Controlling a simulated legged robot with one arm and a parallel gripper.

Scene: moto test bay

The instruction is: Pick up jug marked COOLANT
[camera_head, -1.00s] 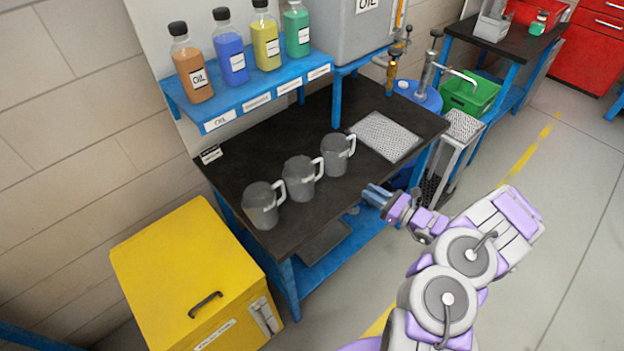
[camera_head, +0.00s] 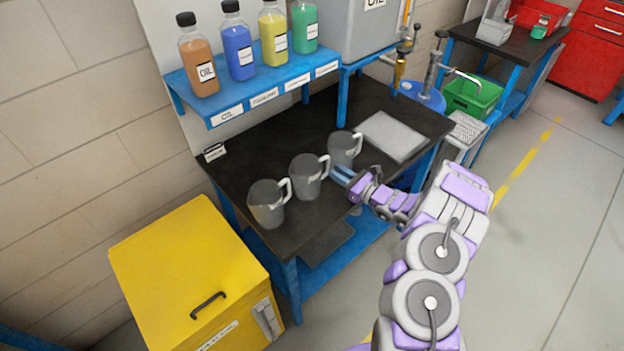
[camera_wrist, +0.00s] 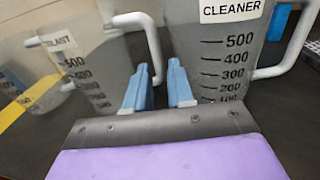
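The jug marked COOLANT (camera_wrist: 85,65) is a clear grey measuring jug with a pale handle. Its label shows only partly in the left of the wrist view. It appears to be the middle jug (camera_head: 305,178) of three on the black bench. My gripper (camera_head: 342,176) is at the bench edge, to the right of that jug.
The CLEANER jug appears to be the far one (camera_head: 343,150), close to my fingers. Another jug (camera_head: 267,205) stands at the near end of the bench (camera_head: 245,150). A blue shelf (camera_head: 255,90) with several bottles is above. A yellow box (camera_head: 185,270) stands in front.

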